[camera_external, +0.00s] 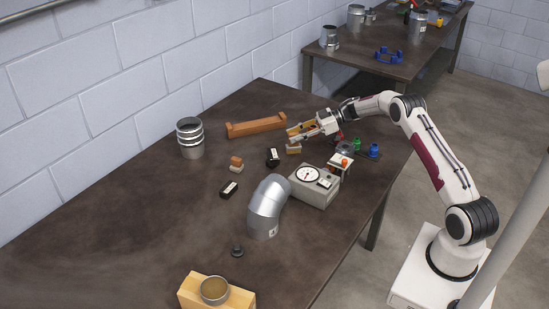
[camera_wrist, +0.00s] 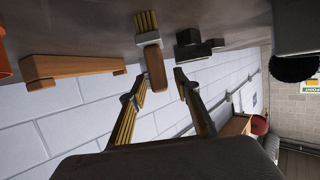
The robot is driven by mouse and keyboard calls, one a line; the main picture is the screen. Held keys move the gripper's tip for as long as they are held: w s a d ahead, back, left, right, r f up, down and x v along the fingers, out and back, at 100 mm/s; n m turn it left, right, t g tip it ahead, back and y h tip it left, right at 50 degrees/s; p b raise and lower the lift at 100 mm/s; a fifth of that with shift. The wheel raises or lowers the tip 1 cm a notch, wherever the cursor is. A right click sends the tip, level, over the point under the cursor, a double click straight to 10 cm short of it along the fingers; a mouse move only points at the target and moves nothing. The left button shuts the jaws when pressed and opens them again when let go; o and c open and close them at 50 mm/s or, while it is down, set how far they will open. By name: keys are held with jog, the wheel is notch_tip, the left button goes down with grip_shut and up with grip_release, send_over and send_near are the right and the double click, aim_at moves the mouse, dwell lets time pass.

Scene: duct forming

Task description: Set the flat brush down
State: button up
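The flat brush, with yellow bristles, a metal ferrule and a brown wooden handle, shows in the wrist view (camera_wrist: 155,68) with its handle end toward my gripper (camera_wrist: 160,80). The two fingers stand apart on either side of the handle end, with a visible gap at each side. My gripper is open. In the external view my gripper (camera_external: 293,133) is low over the far part of the table, and a small tan piece that appears to be the brush (camera_external: 294,149) is just below the fingers. I cannot tell whether the brush rests fully on the table.
A long wooden piece (camera_external: 255,126) lies left of my gripper on the dark table (camera_external: 120,210). A black block (camera_external: 272,157), a gauge box (camera_external: 314,186) and a metal elbow duct (camera_external: 267,207) are nearby. Ribbed duct (camera_external: 190,138) stands left. The left table area is clear.

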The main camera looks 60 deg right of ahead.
jog(key=v, duration=1.1)
jog(key=shift+s+d, duration=0.15)
jog(key=shift+s, duration=0.05)
dwell(0.4)
jog(key=w+a+r+m+t+h, duration=0.1)
jog(key=w+a+r+t+h, duration=0.2)
jog(key=r, duration=0.7)
jog(key=w+r+m+t+h, duration=0.1)
jog(key=w+r+t+h, duration=0.15)
jog(key=w+r, duration=0.5)
jog(key=s+a+r+m+h, duration=0.2)
jog(key=s+r+h, duration=0.15)
jog(key=r, duration=0.35)
jog(key=s+a+r+m+h, duration=0.3)
jog(key=s+r, duration=0.2)
jog(key=r, duration=0.2)
jog(key=s+a+f+g, duration=0.3)
jog(key=s+a+f, duration=0.2)
jog(key=s, duration=0.9)
jog(key=s+a+f+m+g+y, duration=0.1)
jog(key=s+a+f+g, duration=0.2)
jog(key=s, duration=1.1)
jog(key=s+a+f+m+g+y, duration=0.1)
jog(key=s+a+f+g, duration=0.2)
jog(key=s+a+f, duration=0.6)
jog(key=s+a, duration=0.5)
jog(key=s, duration=0.1)
jog(key=shift+g, duration=0.35)
